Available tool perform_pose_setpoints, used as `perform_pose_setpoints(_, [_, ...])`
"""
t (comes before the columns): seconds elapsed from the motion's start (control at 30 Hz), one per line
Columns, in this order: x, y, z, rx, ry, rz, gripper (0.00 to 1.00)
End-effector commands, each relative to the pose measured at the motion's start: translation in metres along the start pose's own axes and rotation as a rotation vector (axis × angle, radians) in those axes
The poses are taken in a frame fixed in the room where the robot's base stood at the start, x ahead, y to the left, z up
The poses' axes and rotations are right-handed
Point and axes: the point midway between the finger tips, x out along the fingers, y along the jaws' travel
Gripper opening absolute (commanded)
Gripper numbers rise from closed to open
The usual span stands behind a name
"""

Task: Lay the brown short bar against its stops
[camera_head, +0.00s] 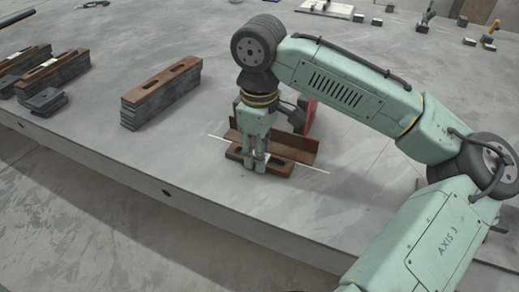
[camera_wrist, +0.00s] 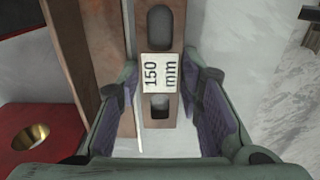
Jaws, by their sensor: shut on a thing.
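The brown short bar (camera_head: 278,167) lies low over the table, roughly parallel to a brown angle rail (camera_head: 292,146) just behind it. In the wrist view the bar (camera_wrist: 160,112) shows slots and a "150 mm" label. A narrow pale gap shows between it and the rail (camera_wrist: 85,55) on its left, so they look apart there. My gripper (camera_head: 256,163) points straight down and is shut on the bar, with a finger at each side. I cannot tell whether the bar touches the table, and no end stop is clear.
A red block (camera_head: 308,116) stands behind the rail; its brass-lined hole (camera_wrist: 32,137) shows in the wrist view. A thin white line (camera_head: 318,169) runs along the table. Grey bars topped by a brown slotted bar (camera_head: 165,80) stand left. The table's front edge is near.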

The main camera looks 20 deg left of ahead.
Motion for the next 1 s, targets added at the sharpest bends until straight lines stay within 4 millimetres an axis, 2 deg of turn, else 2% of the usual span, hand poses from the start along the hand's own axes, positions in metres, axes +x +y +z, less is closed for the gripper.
perform_pose_setpoints(0.03, [0.002, 0.0, 0.0, -0.001, 0.001, -0.001, 0.0])
perform_pose_setpoints(0.07, [0.003, 0.0, 0.0, -0.001, 0.0, -0.001, 0.34])
perform_pose_setpoints(0.33, [0.002, 0.0, 0.0, 0.0, 0.0, -0.001, 0.52])
perform_pose_setpoints(0.63, [0.002, 0.0, 0.0, 0.0, 0.0, 0.0, 0.53])
perform_pose_setpoints(0.77, [-0.006, 0.0, 0.0, 0.0, 0.0, 0.001, 0.53])
perform_pose_setpoints(0.87, [-0.021, 0.0, -0.001, 0.0, 0.002, 0.002, 0.53])
perform_pose_setpoints(1.0, [-0.051, 0.0, -0.001, 0.0, 0.003, 0.001, 0.53])
